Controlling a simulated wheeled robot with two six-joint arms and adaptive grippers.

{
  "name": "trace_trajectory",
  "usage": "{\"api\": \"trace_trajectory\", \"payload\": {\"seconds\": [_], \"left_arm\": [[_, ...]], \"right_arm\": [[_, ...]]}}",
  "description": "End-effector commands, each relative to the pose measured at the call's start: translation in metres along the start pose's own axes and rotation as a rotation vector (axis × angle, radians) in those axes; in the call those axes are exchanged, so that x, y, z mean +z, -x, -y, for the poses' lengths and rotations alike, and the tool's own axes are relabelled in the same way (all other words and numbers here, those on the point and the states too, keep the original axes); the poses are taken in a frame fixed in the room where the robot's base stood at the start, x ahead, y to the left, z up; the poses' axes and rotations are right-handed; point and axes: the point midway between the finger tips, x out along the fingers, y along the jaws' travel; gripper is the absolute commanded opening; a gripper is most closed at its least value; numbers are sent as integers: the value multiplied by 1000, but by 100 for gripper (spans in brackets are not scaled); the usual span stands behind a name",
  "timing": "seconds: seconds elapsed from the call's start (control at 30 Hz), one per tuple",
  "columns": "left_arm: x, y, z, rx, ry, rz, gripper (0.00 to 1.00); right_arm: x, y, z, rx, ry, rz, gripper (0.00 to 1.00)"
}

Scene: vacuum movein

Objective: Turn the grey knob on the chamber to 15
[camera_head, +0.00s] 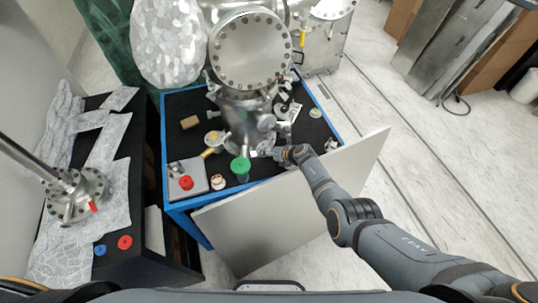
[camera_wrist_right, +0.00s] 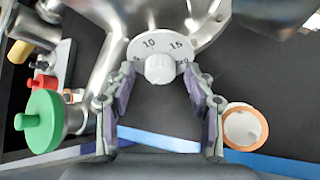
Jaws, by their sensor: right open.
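The grey knob (camera_wrist_right: 159,69) is a small pale knob at the middle of a round dial plate (camera_wrist_right: 148,44) marked 10 and 15, in the right wrist view. The 10 is at the upper left of the knob and the 15 at the upper right; I cannot make out a pointer. The metal chamber (camera_head: 243,106) stands on the blue-edged table. My right gripper (camera_wrist_right: 158,78) is open, with one finger on each side of the knob and a gap to it. In the head view my right gripper (camera_head: 282,153) is at the chamber's lower front. My left gripper is not in view.
A green handwheel (camera_head: 240,165) sits left of my right gripper. An orange-rimmed white ring (camera_wrist_right: 244,126) lies to the right in the wrist view. Small parts lie around the chamber. A pale panel (camera_head: 290,216) leans at the table's front.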

Motion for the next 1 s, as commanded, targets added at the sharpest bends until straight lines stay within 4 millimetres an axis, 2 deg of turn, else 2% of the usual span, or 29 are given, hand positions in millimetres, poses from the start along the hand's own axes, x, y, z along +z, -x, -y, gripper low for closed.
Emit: {"api": "trace_trajectory", "payload": {"seconds": [0.17,0.57,0.67,0.83,1.0], "left_arm": [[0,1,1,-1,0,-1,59],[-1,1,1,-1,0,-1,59],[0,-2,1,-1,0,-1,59],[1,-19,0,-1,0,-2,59],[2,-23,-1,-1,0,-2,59]], "right_arm": [[1,1,0,0,0,1,54],[0,1,0,-1,-1,0,1],[-1,0,1,6,-18,1,0],[-3,-3,5,92,-219,2,0],[-1,-1,3,146,-344,1,0]]}}
